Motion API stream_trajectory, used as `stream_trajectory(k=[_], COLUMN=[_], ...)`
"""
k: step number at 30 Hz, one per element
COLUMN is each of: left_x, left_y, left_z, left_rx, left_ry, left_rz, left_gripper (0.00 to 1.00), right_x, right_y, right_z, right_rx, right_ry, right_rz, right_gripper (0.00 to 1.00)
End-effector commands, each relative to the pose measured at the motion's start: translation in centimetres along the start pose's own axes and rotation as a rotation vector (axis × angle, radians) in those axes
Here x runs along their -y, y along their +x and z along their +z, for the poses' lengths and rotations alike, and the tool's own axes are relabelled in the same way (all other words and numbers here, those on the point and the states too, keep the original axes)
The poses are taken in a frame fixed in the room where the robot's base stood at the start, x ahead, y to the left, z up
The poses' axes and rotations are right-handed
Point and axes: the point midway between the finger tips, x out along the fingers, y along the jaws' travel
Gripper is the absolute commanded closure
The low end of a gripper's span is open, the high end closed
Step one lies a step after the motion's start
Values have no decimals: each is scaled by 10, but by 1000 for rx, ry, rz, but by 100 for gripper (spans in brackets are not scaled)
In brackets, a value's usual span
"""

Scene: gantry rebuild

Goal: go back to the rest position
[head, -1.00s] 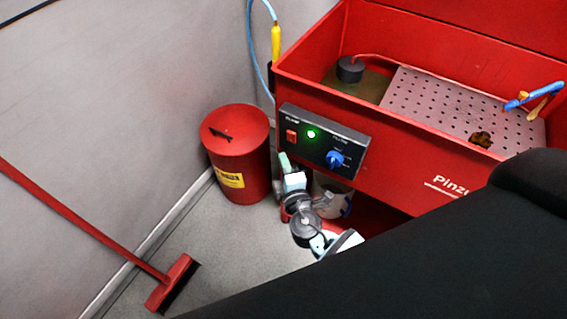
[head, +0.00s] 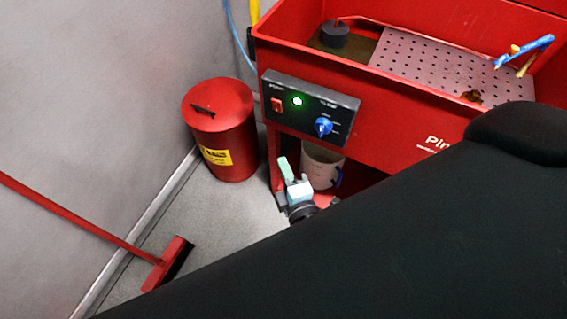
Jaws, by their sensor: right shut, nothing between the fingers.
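My right gripper (head: 285,168) shows near the middle of the head view, with pale green and white parts. Its fingers are shut and hold nothing. It is in front of the lower left of the red parts washer (head: 415,135), below the control panel (head: 350,100), and appears apart from it. Most of the arm behind it is hidden by a large black part of my own body across the lower right. My left gripper is not in view.
A red lidded bin (head: 222,135) stands left of the washer by the wall. A white bucket (head: 322,168) sits beneath the washer. A red broom (head: 165,262) leans at the lower left. Grey floor (head: 225,215) is clear between broom and washer.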

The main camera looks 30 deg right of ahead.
Motion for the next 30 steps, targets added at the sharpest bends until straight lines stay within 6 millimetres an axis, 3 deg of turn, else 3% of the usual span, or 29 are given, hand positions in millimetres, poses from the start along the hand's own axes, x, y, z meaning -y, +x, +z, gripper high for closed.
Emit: stream_trajectory(k=[9, 14, 22, 30], left_x=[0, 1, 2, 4], left_y=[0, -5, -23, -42], left_z=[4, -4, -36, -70], left_rx=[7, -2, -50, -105], left_ry=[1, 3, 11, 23], left_rz=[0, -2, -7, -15], left_gripper=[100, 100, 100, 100], right_x=[1, 14, 54, 66], right_y=[0, -15, -84, -165], right_z=[1, 10, 39, 56], right_rx=[1, 16, 94, 200], right_ry=[4, 81, 428, 825], right_rz=[-5, -92, -404, -641], right_gripper=[100, 100, 100, 100])
